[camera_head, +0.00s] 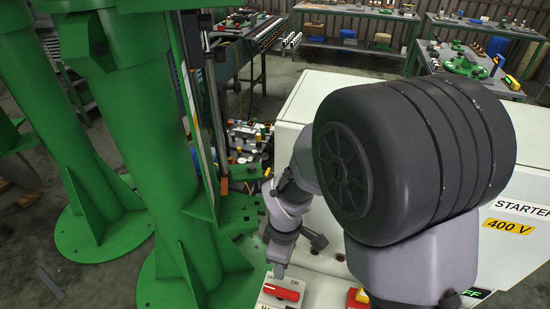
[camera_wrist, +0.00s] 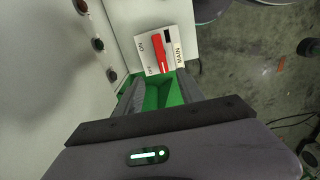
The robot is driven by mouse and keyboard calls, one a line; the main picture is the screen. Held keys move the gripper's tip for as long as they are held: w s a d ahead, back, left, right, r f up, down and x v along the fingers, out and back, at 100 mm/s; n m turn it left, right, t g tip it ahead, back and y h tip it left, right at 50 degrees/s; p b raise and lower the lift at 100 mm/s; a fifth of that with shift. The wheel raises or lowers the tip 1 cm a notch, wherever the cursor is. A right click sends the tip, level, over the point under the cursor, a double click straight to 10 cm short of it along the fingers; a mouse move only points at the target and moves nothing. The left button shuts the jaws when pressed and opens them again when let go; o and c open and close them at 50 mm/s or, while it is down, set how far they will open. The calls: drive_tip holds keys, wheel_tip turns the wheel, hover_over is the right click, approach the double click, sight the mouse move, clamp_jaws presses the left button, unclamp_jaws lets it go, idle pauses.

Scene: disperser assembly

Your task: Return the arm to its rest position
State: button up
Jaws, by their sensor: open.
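My arm extends over the white starter cabinet (camera_head: 305,95) in the head view, with a large dark joint housing in front. My gripper (camera_head: 298,254) is low near the cabinet's front edge, just above the red main switch (camera_head: 282,292). In the wrist view my gripper (camera_wrist: 160,88) has its fingers apart, with nothing between them but a green surface beyond. The red switch handle (camera_wrist: 158,54) sits on a white plate marked ON, OFF and MAIN, beyond the fingertips and apparently apart from them. The arm's rest position is not marked in view.
Green disperser columns (camera_head: 140,130) stand close on the left. A yellow and red button (camera_head: 357,297) is right of the switch, partly behind my arm. Workbenches with parts (camera_head: 350,45) stand at the back. Open floor (camera_wrist: 250,70) shows right of the switch in the wrist view.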

drive_tip(key=s+d+r+m+t+y+b, duration=0.1)
drive_tip(key=s+d+r+m+t+b, duration=0.1)
drive_tip(key=s+r+m, duration=0.4)
drive_tip(key=s+d+r+m+t+y+b, duration=0.1)
drive_tip(key=s+d+r+m+t+b, duration=0.1)
drive_tip(key=s+r+m, duration=0.4)
wheel_tip(320, 180, up, 6)
drive_tip(key=d+m+t, duration=0.1)
drive_tip(key=d+m, duration=0.1)
drive_tip(key=m, duration=0.4)
drive_tip(key=shift+d+f+t, duration=0.15)
drive_tip(key=shift+d+t, duration=0.2)
drive_tip(key=shift+t, duration=0.05)
drive_tip(key=shift+a, duration=0.2)
